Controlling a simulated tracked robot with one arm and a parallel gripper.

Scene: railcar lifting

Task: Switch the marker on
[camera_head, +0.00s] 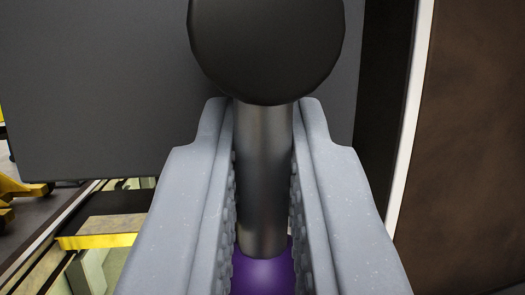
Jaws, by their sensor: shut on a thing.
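A metal lever (264,180) with a round black knob (267,45) stands in the middle of the view. My gripper (264,125) is shut on the lever's shaft, with one grey ridged finger on each side. The knob sits beyond the fingertips. A purple rounded piece (263,275) shows at the near end of the shaft, between the fingers. I cannot tell whether this lever belongs to the marker. No label or lit sign of a marker shows.
A large dark grey panel (95,85) fills the upper left behind the lever. A brown surface (470,140) with a white edge strip (409,115) stands at the right. At lower left are yellow-edged structures (100,241) and a yellow machine part (18,188).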

